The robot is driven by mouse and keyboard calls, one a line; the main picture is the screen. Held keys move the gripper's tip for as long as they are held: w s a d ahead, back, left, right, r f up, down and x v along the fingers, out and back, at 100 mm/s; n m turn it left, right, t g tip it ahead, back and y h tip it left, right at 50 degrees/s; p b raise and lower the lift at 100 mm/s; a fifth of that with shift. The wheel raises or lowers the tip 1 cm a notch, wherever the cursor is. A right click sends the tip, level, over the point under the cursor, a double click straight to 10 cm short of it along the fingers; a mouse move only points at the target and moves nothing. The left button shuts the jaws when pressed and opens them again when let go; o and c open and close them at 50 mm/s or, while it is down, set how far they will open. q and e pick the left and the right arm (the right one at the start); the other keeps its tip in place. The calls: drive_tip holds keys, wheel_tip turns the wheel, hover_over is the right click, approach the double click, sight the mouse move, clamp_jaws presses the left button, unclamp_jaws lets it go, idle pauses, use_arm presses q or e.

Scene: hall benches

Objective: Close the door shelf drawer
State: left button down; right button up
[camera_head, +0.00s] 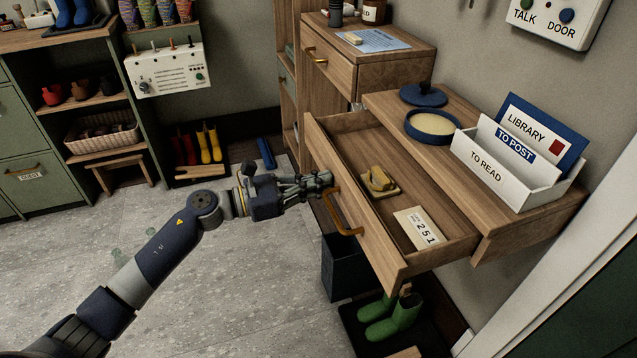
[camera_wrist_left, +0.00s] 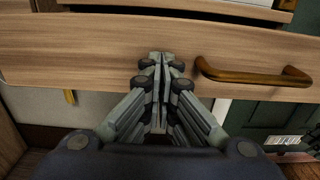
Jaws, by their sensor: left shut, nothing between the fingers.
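The door shelf drawer (camera_head: 358,210) is pulled out from under the wooden shelf by the wall. Inside it lie a small yellowish object (camera_head: 379,181) and a card reading 251 (camera_head: 417,229). My left gripper (camera_head: 328,180) is shut and empty at the drawer's front, beside the brass handle (camera_head: 343,213). In the left wrist view the shut fingertips (camera_wrist_left: 160,62) are over the wooden drawer front (camera_wrist_left: 100,40), left of the handle (camera_wrist_left: 255,75). Whether the fingertips touch the wood I cannot tell. My right gripper is not in view.
On the shelf (camera_head: 390,105) stand a white letter rack (camera_head: 505,165) and a round blue dish (camera_head: 432,126). A dark bin (camera_head: 342,265) and green boots (camera_head: 391,317) stand below the drawer. Another cabinet (camera_head: 383,72) adjoins behind.

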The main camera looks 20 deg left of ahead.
sight(387, 167)
use_arm(q)
drive_tip(key=shift+d, duration=0.1)
